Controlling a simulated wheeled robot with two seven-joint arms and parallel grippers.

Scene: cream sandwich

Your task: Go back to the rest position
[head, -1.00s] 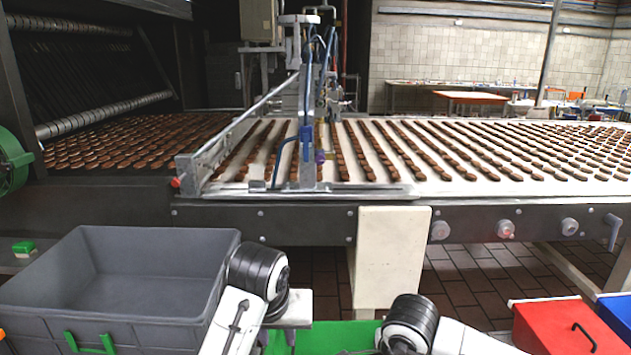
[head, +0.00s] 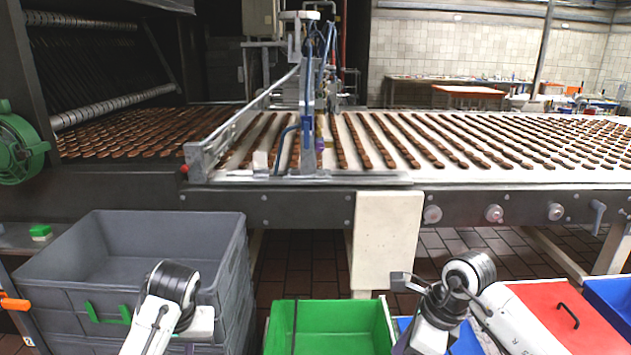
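My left arm (head: 168,310) comes in at the bottom left, bent in front of the grey crate (head: 232,262). Its gripper is not in the picture. My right arm (head: 468,275) comes in from the lower right, bent beside the green crate. A small dark part sticks out to the left from it, and I cannot make out the fingers or whether they are open. I see nothing held by either arm.
A conveyor (head: 290,205) with rows of brown biscuits crosses the view ahead. An open green crate (head: 278,330) stands at bottom centre, with a red-lidded box (head: 540,305) and a blue box (head: 612,292) to the right.

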